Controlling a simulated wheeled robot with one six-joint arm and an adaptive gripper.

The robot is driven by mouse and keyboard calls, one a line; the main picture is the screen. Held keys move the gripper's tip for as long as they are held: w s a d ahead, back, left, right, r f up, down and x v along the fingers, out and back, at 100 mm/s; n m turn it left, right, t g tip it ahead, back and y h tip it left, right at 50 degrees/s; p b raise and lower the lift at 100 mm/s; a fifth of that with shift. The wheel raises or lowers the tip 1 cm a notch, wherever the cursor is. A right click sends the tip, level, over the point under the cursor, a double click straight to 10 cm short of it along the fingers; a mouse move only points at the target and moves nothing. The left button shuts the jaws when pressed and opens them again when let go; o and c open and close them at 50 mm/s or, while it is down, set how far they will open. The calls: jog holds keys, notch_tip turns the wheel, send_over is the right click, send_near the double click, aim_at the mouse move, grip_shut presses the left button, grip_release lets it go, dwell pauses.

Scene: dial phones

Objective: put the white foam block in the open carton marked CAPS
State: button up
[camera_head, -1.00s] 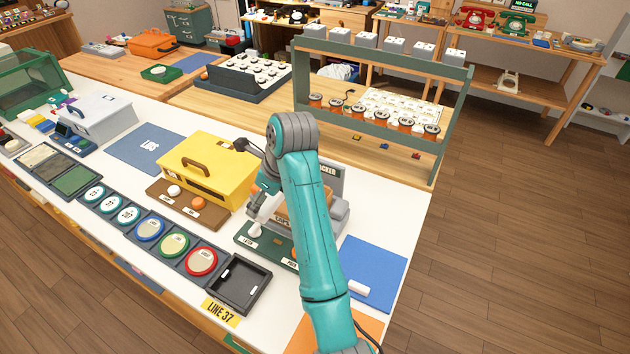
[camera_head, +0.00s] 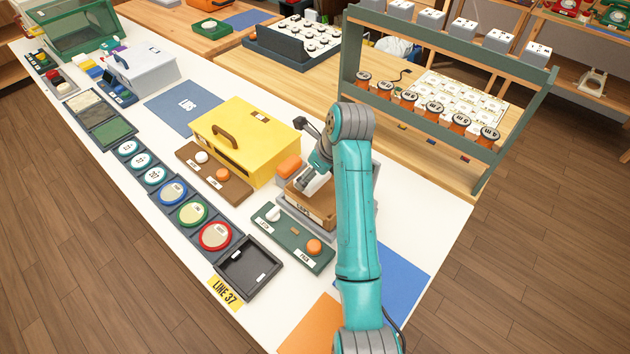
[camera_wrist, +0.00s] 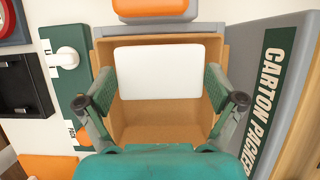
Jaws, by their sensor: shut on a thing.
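The white foam block (camera_wrist: 158,72) is between the fingers of my gripper (camera_wrist: 158,82) in the wrist view, with a finger at each side edge. My gripper is shut on it. The open brown carton (camera_wrist: 160,122) lies behind and around the block in that view, so the block is over or inside its mouth; I cannot tell its exact height. In the head view my gripper (camera_head: 310,182) points down at the carton (camera_head: 312,208), whose front label appears to read CAPS. My arm hides part of the carton and most of the block there.
The carton sits in a grey machine marked CARTON PACKER (camera_wrist: 268,90), with an orange part (camera_head: 289,168) beside it. A green panel (camera_head: 318,262) with a white lever and an orange knob lies in front. A yellow case (camera_head: 240,140) stands close on the left.

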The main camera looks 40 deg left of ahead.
aim_at(317, 178)
jog(key=shift+f, duration=1.7)
jog(key=o, duration=0.5)
jog(key=shift+f, duration=0.1)
jog(key=shift+o, duration=0.2)
